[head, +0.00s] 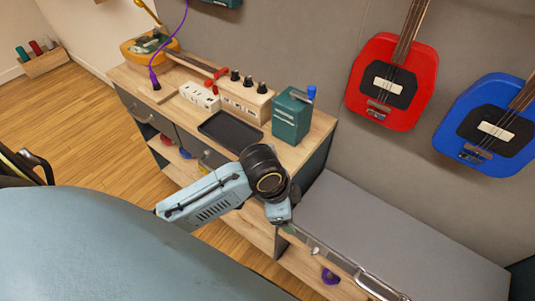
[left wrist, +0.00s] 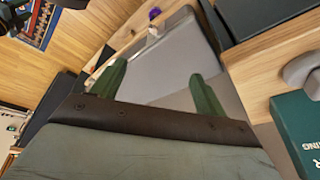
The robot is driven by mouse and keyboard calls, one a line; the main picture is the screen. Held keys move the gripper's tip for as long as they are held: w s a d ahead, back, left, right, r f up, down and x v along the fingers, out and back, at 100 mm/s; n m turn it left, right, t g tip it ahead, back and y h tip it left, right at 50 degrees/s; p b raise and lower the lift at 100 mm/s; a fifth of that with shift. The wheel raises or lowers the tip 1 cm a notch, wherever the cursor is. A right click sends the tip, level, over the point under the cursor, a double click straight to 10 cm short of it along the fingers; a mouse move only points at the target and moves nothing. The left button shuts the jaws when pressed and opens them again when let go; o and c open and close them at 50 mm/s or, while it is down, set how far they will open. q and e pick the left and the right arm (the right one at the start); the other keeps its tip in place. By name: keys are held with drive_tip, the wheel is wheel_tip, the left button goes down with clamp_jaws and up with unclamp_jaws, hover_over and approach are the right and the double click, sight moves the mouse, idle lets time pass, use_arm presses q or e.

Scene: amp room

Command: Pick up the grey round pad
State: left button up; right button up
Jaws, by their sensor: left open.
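A grey rounded object (left wrist: 302,72), which looks like the round pad, sits on the wooden top at the right edge of the left wrist view, partly cut off. I cannot make it out in the head view, where my left arm covers part of that area. My left gripper (left wrist: 156,88) is open and empty, with its two green fingers apart over the grey bench cushion. The pad is to the right of the fingers, not between them. In the head view the fingertips are not clear. My right gripper is not in view.
A teal box (head: 291,115) with a blue knob and a black tray (head: 231,131) stand on the wooden cabinet (head: 319,124). The grey bench (head: 400,235) is clear. Red and blue guitars hang on the wall.

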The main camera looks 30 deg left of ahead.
use_arm(q)
wheel_tip(320, 180, up, 3)
drive_tip(key=w+m, duration=0.2)
drive_tip(key=m+g+y, duration=0.3)
drive_tip(key=m, duration=0.3)
approach(269, 148)
drive_tip(key=f+b, duration=0.1)
drive_tip(key=f, duration=0.4)
drive_tip(key=f+b, duration=0.1)
drive_tip(key=f, duration=0.5)
drive_tip(key=shift+s+a+f, duration=0.1)
drive_tip(key=shift+s, duration=0.1)
drive_tip(key=c, duration=1.1)
drive_tip(key=shift+o, duration=0.2)
wheel_tip(269, 148, up, 10)
drive_tip(key=shift+r+p, duration=0.1)
drive_tip(key=shift+p, duration=0.7)
